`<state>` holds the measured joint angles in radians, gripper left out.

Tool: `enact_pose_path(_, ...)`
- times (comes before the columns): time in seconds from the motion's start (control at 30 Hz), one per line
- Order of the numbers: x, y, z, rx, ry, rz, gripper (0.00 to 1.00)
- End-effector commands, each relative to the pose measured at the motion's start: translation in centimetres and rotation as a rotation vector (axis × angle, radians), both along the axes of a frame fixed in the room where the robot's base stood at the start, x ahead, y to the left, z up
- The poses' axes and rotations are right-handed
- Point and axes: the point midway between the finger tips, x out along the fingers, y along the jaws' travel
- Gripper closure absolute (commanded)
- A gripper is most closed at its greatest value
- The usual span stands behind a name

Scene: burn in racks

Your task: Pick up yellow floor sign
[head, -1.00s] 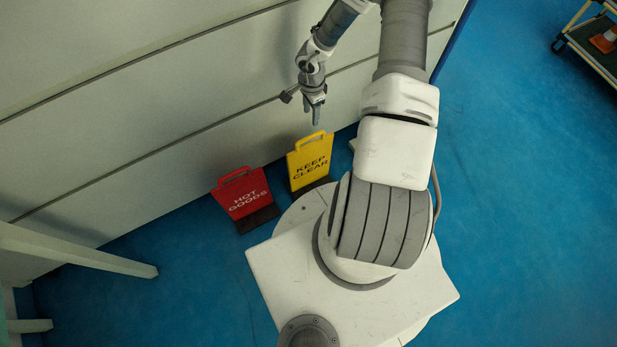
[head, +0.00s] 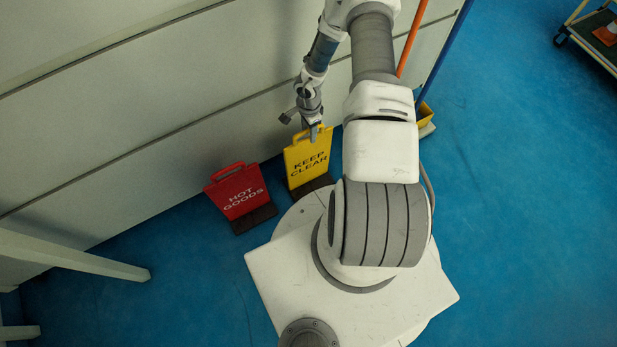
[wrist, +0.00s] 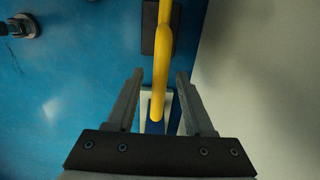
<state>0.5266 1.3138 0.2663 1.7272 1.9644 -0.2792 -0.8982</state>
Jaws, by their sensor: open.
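The yellow floor sign (head: 308,160), marked "KEEP CLEAR", stands upright on a dark base on the blue floor, close to the pale wall panel. My gripper (head: 314,136) is at its top handle in the head view. In the wrist view, the sign's yellow handle (wrist: 161,70) lies between the two fingers of my open gripper (wrist: 159,90), with a gap on each side. The sign's dark base (wrist: 152,30) shows beyond the handle. Part of the sign's top edge is hidden by my gripper in the head view.
A red "HOT GOODS" sign (head: 238,192) stands just left of the yellow one. A cart (head: 598,38) is far right. Open blue floor lies between.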

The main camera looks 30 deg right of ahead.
Motion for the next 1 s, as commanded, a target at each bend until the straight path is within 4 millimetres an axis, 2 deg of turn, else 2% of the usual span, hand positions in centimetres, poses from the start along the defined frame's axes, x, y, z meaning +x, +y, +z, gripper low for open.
enact_pose_path(0.03,-0.1,0.2,-1.3,0.0,0.002,0.003,0.47)
enact_pose_path(0.2,-0.1,0.2,-3.6,0.0,0.0,0.001,0.47)
enact_pose_path(0.47,-0.1,0.1,-3.8,0.0,0.0,0.001,0.47)
enact_pose_path(0.77,-0.1,0.2,-3.8,0.0,0.0,0.001,1.0)
enact_pose_path(1.0,-0.1,0.2,-3.8,0.0,0.0,0.001,1.0)
